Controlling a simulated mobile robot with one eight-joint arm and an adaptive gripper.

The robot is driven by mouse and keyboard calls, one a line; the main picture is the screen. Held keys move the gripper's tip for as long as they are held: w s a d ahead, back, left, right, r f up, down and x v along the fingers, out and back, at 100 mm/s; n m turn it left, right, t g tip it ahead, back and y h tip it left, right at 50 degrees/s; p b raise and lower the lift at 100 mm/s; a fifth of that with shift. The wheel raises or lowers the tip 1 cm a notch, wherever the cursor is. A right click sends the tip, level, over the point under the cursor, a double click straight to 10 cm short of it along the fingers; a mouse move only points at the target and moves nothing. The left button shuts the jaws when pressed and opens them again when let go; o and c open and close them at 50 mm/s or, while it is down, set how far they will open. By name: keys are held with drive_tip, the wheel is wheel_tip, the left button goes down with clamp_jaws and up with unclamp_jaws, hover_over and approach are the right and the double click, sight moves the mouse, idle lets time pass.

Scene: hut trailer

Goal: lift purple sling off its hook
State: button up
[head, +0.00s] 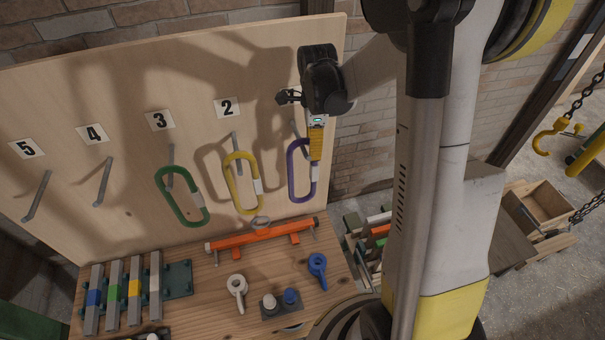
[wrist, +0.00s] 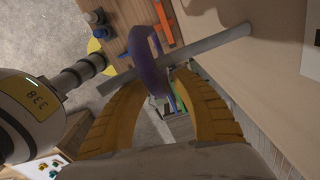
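The purple sling (head: 291,172) is a long closed loop with a pale section on its right side. It hangs against the board from the hook at the right end of the row. My gripper (head: 316,150) points down at the sling's upper right side. In the wrist view the purple sling (wrist: 147,62) lies between and just beyond the yellow fingertips, by the grey hook rod (wrist: 222,42). The fingers stand apart and look open; whether either touches the sling is unclear. In the head view my wrist and fingers partly cover the hook and sling top.
A yellow sling (head: 230,178) hangs close left under label 2, and a green sling (head: 170,204) under label 3. Hooks 4 and 5 are bare. An orange rack (head: 262,234) stands on the wooden bench (head: 205,285) below. Blocks stand at its left.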

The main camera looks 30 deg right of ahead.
clamp_jaws()
drive_tip(key=shift+s+r+b, duration=0.15)
drive_tip(key=shift+r+b, duration=0.25)
drive_tip(key=shift+r, duration=0.05)
wheel_tip(320, 180, up, 6)
drive_tip(key=shift+r+b, duration=0.1)
drive_tip(key=shift+b, duration=0.35)
drive_tip(key=s+a+b, duration=0.1)
drive_tip(key=s+a, duration=0.1)
drive_tip(key=s, duration=0.8)
drive_tip(key=s+a+b, duration=0.1)
drive_tip(key=s+a, duration=0.1)
drive_tip(key=s, duration=0.7)
drive_tip(key=shift+s+r+p, duration=0.1)
drive_tip(key=shift+r+p, duration=1.7)
drive_tip(key=shift+r, duration=0.45)
